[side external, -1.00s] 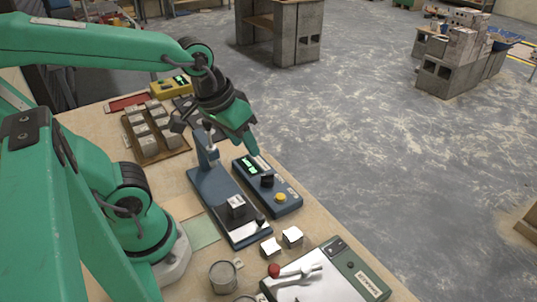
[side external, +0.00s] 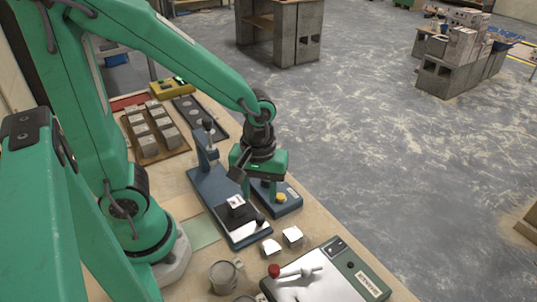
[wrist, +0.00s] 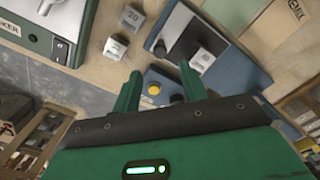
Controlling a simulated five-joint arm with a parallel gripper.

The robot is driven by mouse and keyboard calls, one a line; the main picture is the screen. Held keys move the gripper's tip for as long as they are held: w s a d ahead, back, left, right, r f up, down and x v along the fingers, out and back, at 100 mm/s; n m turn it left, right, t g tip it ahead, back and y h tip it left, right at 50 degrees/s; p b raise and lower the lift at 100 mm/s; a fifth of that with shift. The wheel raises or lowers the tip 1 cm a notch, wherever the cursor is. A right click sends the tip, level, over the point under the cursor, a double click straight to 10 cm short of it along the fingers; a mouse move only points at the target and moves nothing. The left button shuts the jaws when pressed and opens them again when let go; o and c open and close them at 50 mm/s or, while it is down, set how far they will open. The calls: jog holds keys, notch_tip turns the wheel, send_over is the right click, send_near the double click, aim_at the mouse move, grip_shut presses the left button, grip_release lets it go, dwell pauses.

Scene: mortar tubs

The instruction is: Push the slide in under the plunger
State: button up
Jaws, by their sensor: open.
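The blue stand (side external: 205,184) has an upright column with the plunger (side external: 208,125) at its back end. The black slide (side external: 240,213) lies on the front part of its base, out in front of the column, and carries a grey cube with a pale top (side external: 236,202). The slide's black knob (side external: 260,219) is at the front end. In the wrist view the cube (wrist: 202,59) and the knob (wrist: 160,49) show beyond the fingertips. My gripper (side external: 260,184) is open and empty, above the blue display box beside the stand; its fingers (wrist: 160,74) touch neither slide nor knob.
The blue display box (side external: 291,201) with a yellow button is partly hidden by my gripper. Two loose cubes (side external: 292,236) and a grey machine with a red-knobbed lever (side external: 330,285) stand in front. A tray of several cubes (side external: 165,155) is behind. A metal cup (side external: 223,277) stands front left.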

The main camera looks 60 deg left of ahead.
aim_at(260, 216)
jog(key=shift+f, duration=0.15)
jog(key=shift+f, duration=3.75)
grip_shut()
